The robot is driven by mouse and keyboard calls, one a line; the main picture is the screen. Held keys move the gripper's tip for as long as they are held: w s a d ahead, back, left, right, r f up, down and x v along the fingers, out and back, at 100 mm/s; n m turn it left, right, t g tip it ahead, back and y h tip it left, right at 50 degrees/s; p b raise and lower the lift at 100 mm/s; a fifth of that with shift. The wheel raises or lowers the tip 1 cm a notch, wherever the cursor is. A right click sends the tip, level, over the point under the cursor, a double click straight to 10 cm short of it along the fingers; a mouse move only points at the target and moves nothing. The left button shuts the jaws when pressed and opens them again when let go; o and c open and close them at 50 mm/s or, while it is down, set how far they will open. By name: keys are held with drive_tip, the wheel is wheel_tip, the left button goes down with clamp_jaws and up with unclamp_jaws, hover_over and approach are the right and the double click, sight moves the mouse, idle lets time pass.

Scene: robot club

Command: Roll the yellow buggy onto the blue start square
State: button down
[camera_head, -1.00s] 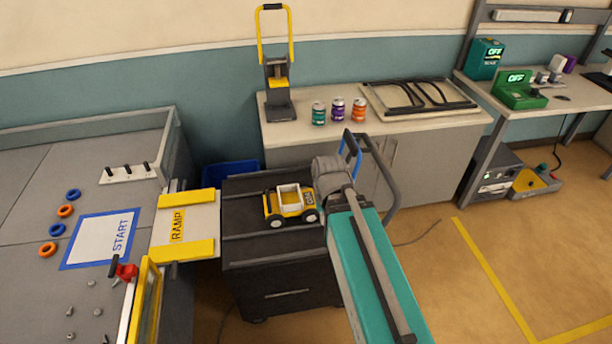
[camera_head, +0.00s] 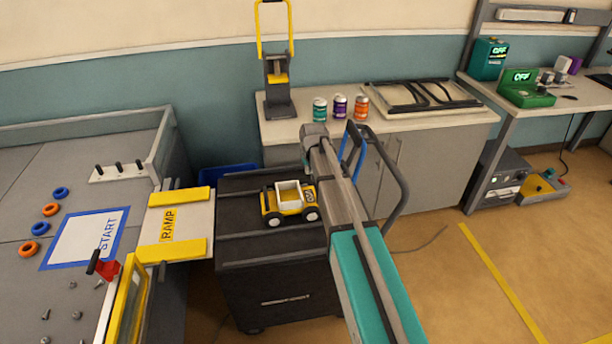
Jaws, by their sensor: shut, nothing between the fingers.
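The yellow buggy (camera_head: 290,207), with a white open body and dark wheels, stands upright on the dark ridged top of a cart (camera_head: 245,240). The blue start square (camera_head: 62,268) is a blue outline around a white START panel on the grey table at left. A ramp (camera_head: 181,231) with yellow side rails bridges the table and the cart. My arm comes up from the lower right, and its grey wrist (camera_head: 314,132) is just behind and right of the buggy. My gripper's fingers are hidden behind the arm, so contact with the buggy cannot be seen.
Orange and blue rings (camera_head: 50,210) lie left of the square. A red clamp (camera_head: 106,266) and loose screws are near the table's front. A grey tubular handle (camera_head: 396,185) rises right of the cart. Cans (camera_head: 340,107) stand on the counter behind. The ramp is clear.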

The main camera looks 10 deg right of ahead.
sight(263, 201)
idle(0.4)
wheel_tip(263, 201, down, 7)
drive_tip(key=b, duration=0.7)
drive_tip(key=shift+f, duration=0.2)
drive_tip(key=shift+f+b, duration=0.1)
drive_tip(key=shift+b, duration=0.2)
idle(1.2)
drive_tip(key=shift+f+b, duration=1.5)
drive_tip(key=shift+a, duration=0.1)
drive_tip(key=shift+a, duration=8.5)
